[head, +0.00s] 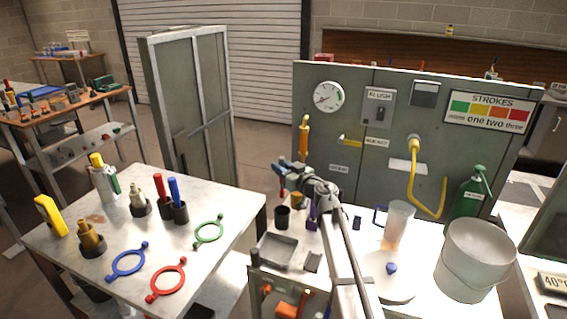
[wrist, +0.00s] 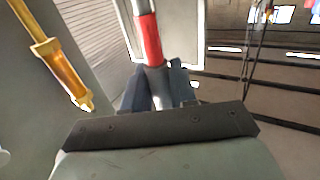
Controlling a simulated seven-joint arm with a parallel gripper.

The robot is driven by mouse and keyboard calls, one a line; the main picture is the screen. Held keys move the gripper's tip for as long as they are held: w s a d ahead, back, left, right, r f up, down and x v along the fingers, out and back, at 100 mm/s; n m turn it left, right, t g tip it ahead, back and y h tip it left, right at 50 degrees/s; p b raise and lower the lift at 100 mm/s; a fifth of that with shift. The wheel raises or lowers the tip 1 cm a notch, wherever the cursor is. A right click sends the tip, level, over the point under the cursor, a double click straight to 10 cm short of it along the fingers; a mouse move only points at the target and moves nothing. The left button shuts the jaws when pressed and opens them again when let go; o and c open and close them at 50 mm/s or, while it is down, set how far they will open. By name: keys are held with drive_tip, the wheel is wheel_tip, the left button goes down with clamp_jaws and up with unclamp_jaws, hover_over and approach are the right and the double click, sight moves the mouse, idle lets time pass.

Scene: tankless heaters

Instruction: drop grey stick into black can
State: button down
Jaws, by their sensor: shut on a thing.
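My gripper (head: 281,171) is raised above the back left of the right-hand bench, in front of the grey panel. In the wrist view its dark fingers (wrist: 158,88) are shut on a stick (wrist: 150,40) with a grey end and a red band. In the head view the stick is too small to make out clearly. A small black can (head: 282,218) stands upright on the bench below my gripper, apart from it. The can does not show in the wrist view.
A grey tray (head: 277,251) lies in front of the can, and a purple object (head: 312,217) stands to its right. A yellow handle (head: 304,135) on the panel is close; it also shows in the wrist view (wrist: 58,68). A large bucket (head: 466,262) stands at right.

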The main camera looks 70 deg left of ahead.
drive_tip(key=shift+f, duration=6.15)
drive_tip(key=c, duration=0.8)
unclamp_jaws()
drive_tip(key=v, duration=1)
